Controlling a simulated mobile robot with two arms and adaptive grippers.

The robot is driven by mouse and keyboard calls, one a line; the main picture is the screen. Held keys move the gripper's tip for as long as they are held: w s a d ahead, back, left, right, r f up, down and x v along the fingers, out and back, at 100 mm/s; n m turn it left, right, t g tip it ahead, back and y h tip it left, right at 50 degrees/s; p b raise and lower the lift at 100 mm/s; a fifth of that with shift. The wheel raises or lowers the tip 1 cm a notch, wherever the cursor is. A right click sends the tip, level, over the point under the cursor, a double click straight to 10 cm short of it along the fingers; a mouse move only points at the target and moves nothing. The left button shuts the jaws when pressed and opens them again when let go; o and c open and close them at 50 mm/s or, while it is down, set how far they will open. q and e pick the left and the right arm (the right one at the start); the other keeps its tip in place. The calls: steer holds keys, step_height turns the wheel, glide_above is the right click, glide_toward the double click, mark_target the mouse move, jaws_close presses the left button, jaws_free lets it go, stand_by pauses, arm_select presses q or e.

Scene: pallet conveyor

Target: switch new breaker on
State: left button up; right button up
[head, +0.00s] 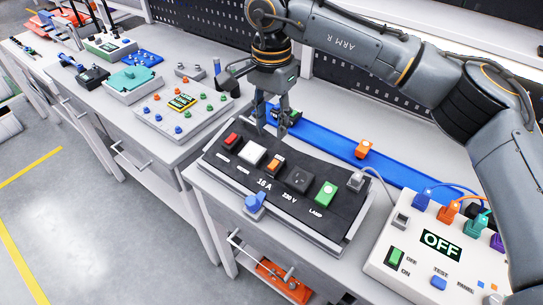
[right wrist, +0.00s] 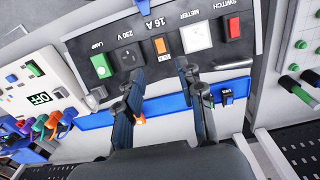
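The black-topped panel (head: 330,214) carries a red switch (head: 232,139), a white meter (head: 252,154), an orange breaker (head: 276,163) by the "16 A" label, a socket (head: 298,180) and a green lamp (head: 326,194). In the right wrist view the orange breaker (right wrist: 160,45) appears upside down between the meter and the socket. I cannot tell its lever position. My right gripper (head: 272,128) hangs over the panel's back edge, pointing down. In the right wrist view its fingers (right wrist: 160,76) are apart with nothing between them, short of the breaker. My left gripper is out of view.
A blue rail (head: 328,138) behind the panel holds an orange block (head: 363,148) and a dark unit (head: 290,114). A test panel (head: 382,253) at right reads OFF, with coloured plugs. More panels fill the left bench.

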mark_target(272, 166)
step_height(272, 166, down, 11)
steer(key=p, duration=0.2)
steer(key=shift+f+p, duration=0.2)
steer(key=shift+p, duration=0.1)
steer(key=shift+s, duration=0.1)
jaws_close()
